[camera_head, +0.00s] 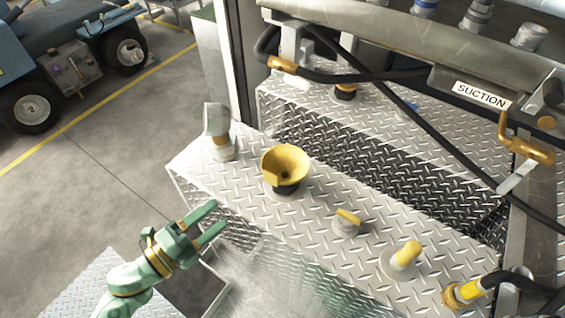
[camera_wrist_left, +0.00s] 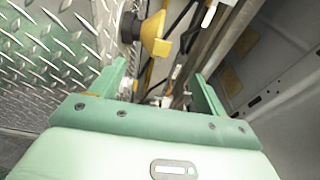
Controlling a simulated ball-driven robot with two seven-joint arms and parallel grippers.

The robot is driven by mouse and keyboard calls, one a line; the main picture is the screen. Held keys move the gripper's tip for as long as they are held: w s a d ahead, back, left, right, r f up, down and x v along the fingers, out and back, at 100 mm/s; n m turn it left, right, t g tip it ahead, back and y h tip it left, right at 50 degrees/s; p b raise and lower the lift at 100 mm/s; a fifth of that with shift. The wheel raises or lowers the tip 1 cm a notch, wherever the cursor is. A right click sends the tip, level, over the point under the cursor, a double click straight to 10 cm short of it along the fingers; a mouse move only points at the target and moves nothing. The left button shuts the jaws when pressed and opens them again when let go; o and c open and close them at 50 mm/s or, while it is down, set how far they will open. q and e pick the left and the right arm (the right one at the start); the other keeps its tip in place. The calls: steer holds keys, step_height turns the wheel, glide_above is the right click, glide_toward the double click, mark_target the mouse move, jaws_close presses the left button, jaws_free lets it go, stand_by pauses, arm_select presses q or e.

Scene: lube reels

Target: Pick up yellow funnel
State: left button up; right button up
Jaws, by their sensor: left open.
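The yellow funnel (camera_head: 285,163) sits upright on a dark round base on the diamond-plate step, its wide mouth facing up. My left gripper (camera_head: 213,217) is to the lower left of the funnel, over the step's near edge. Its two green fingers are spread, with nothing between them, and apart from the funnel. In the left wrist view, the funnel (camera_wrist_left: 155,34) shows beyond the gripper (camera_wrist_left: 160,78), at the top middle, with its dark base to the left. My right gripper is not in view.
Right of the funnel stand a yellow-handled cap (camera_head: 347,222) and a yellow-topped fitting (camera_head: 404,258). A grey fitting (camera_head: 221,140) stands to its left. A black hose (camera_head: 400,130) crosses above the step, near a SUCTION label (camera_head: 481,95). A hose with yellow fitting (camera_head: 467,292) lies lower right.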

mark_target(264, 178)
arm_select(q)
steer(key=x, duration=1)
steer(key=shift+d, duration=0.1)
steer(key=x, duration=0.6)
steer(key=shift+s, duration=0.2)
steer(key=c, duration=1.1)
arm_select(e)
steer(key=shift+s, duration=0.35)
arm_select(q)
steer(key=shift+r, duration=0.1)
steer(key=shift+c, duration=0.3)
